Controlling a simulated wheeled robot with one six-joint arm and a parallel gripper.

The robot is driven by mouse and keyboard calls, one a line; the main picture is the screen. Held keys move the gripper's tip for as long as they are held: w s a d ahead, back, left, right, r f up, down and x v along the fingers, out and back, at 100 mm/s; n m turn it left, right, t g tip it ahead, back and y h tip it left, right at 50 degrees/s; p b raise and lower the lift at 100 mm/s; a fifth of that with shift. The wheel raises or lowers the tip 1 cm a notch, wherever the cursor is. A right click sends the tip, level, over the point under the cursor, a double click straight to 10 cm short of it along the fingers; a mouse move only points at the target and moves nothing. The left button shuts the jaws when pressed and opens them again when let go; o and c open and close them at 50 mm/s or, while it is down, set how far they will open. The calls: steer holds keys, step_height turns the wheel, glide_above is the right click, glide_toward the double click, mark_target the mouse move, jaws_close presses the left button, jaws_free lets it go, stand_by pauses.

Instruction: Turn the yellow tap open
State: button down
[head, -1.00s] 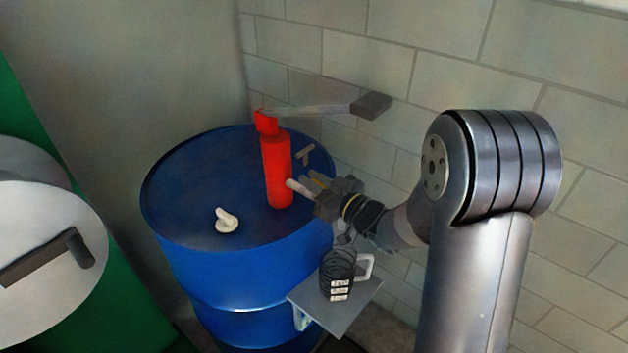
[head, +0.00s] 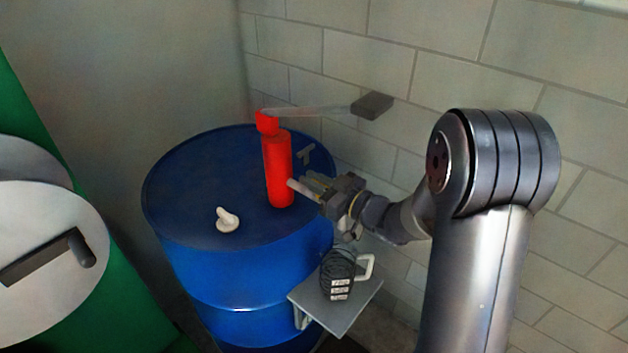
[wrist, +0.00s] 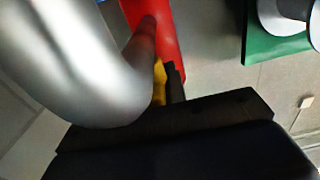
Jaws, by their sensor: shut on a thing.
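The yellow tap shows in the wrist view as a small yellow piece (wrist: 159,80) between a bent silver tube (wrist: 85,60) and a dark finger of my gripper (wrist: 174,84). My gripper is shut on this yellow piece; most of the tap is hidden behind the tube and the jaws. In the head view my gripper (head: 320,187) is just right of the red cylinder, over the right side of the blue drum. A pale rod (head: 301,188) sticks out left of the jaws towards the cylinder. The tap's turn angle cannot be told.
The red cylinder (head: 278,175) stands on the blue drum (head: 185,190), with a small white object (head: 227,219) left of it. A grey bar (head: 371,105) is above, by the wall.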

steer(key=c, duration=1.4)
jaws_free()
steer(key=shift+c, duration=0.2)
steer(key=b+v, duration=0.1)
steer(key=v, duration=1)
steer(key=shift+a, duration=0.1)
steer(key=p+x, duration=0.1)
steer(key=x, duration=0.9)
steer(key=shift+w+a, duration=0.25)
steer(key=shift+a, duration=0.05)
steer(key=shift+w+a, duration=0.1)
steer(key=shift+m+t+h, duration=0.3)
steer(key=shift+t, duration=0.1)
